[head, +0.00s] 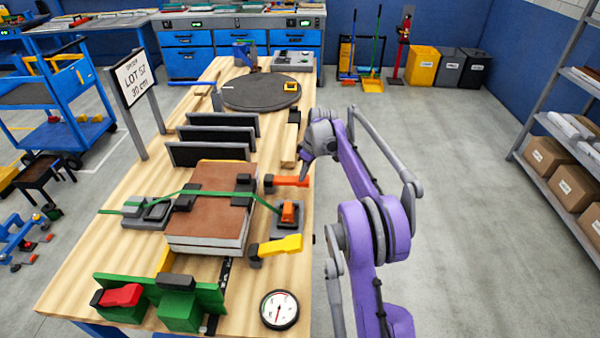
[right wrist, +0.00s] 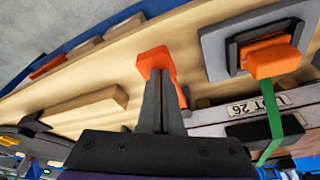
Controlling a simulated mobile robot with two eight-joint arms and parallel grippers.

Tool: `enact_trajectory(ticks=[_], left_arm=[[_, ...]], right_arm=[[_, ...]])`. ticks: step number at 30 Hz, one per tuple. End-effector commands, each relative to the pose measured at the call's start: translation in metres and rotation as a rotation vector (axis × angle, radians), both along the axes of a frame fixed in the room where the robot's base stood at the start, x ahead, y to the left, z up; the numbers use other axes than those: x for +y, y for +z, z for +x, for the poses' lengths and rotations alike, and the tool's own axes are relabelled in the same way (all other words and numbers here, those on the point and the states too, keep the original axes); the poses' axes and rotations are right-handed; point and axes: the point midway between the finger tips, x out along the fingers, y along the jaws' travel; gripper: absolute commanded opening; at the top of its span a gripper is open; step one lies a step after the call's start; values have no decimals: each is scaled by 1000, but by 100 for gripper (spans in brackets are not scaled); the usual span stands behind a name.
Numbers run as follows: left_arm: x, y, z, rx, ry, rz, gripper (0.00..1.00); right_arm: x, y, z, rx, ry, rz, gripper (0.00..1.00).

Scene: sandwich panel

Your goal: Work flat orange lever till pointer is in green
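The flat orange lever (head: 290,181) sticks out to the right from a dark pivot by the bench's right edge, beside the strapped brown-topped panel stack (head: 210,205). My right gripper (head: 304,168) is at the lever's free end. In the right wrist view its two dark fingers (right wrist: 163,85) are close together, and the lever's orange end (right wrist: 154,62) shows just past the tips. I cannot tell whether the lever is pinched or only touched. The round gauge (head: 279,309) lies at the bench's front right; its pointer and green zone are too small to read. My left gripper is out of view.
An orange-handled buckle (head: 288,212) holds the green strap. A yellow lever (head: 280,246) is nearer the front. A green fixture with a red handle (head: 122,295) stands front left. Dark upright panels (head: 208,152) stand behind the stack. The floor to the right is clear.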

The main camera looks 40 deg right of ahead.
Motion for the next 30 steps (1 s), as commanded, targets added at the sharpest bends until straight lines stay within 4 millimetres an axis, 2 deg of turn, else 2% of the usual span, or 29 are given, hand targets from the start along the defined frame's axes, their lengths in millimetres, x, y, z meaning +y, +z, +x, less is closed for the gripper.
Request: enact_trajectory(ticks=[2, 10, 20, 23, 30], left_arm=[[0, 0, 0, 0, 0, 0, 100], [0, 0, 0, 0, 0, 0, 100], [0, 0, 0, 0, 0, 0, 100], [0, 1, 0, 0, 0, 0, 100], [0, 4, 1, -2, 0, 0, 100]], right_arm=[[0, 1, -2, -1, 0, 1, 0], [-11, 10, -28, 1, -2, 1, 0], [-11, 13, -29, 0, 0, 0, 0], [-13, 24, -31, 0, -1, 0, 0], [-17, 71, -43, 0, -1, 0, 0]])
